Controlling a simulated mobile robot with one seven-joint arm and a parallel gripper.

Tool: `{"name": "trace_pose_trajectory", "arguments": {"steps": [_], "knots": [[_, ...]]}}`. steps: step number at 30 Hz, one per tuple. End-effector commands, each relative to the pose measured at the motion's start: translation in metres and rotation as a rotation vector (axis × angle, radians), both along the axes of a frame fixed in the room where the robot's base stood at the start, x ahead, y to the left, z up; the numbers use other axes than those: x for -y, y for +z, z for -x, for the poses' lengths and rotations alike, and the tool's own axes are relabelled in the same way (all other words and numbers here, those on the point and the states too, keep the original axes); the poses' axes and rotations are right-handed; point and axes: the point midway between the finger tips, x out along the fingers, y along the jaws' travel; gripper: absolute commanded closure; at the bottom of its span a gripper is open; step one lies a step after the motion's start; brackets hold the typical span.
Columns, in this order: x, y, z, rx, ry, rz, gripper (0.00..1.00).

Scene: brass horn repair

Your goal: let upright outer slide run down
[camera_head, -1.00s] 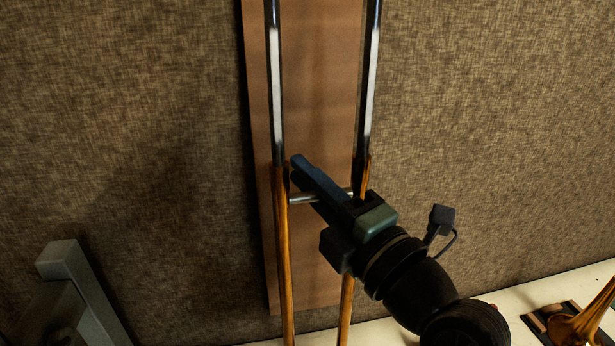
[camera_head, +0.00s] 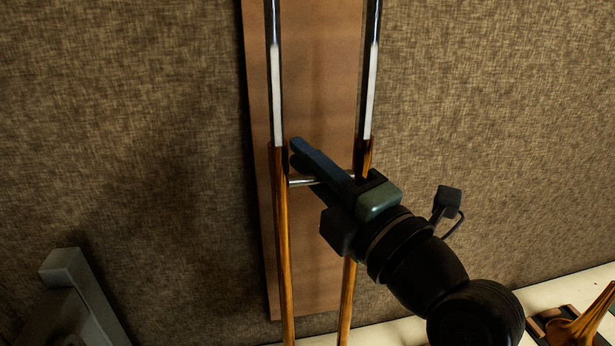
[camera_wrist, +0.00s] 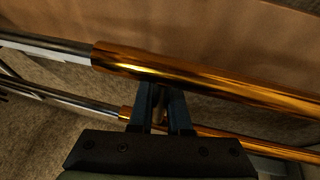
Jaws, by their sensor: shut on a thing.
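The outer slide (camera_head: 281,235) is a pair of gold-coloured tubes standing upright in the head view, joined by a silvery cross brace (camera_head: 308,182). Its tubes sit around the lower part of two chrome inner tubes (camera_head: 276,90), which run up out of the picture. My gripper (camera_head: 300,152) reaches in from the lower right and is shut on the cross brace, between the two tubes. In the wrist view the gold tube (camera_wrist: 210,78) crosses just beyond my fingers (camera_wrist: 161,98). The fingers partly hide the brace, and the slide's lower end is out of view.
A brown board (camera_head: 318,100) stands behind the slide against a woven wall (camera_head: 130,130). A grey angled block (camera_head: 75,290) is at the lower left. A pale bench top (camera_head: 385,332) runs along the bottom, with a brass part (camera_head: 590,322) at the right.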

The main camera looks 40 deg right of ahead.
Motion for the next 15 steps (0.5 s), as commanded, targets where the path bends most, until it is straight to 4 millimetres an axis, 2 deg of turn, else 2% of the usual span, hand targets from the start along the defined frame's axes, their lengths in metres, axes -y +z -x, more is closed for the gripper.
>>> {"name": "trace_pose_trajectory", "arguments": {"steps": [1, 9, 15], "knots": [[0.000, 0.023, 0.001, 0.009, -0.001, 0.008, 1.00], [0.000, 0.115, 0.001, 0.011, -0.002, 0.010, 1.00], [0.000, 0.176, 0.001, 0.008, -0.001, 0.007, 1.00]]}}
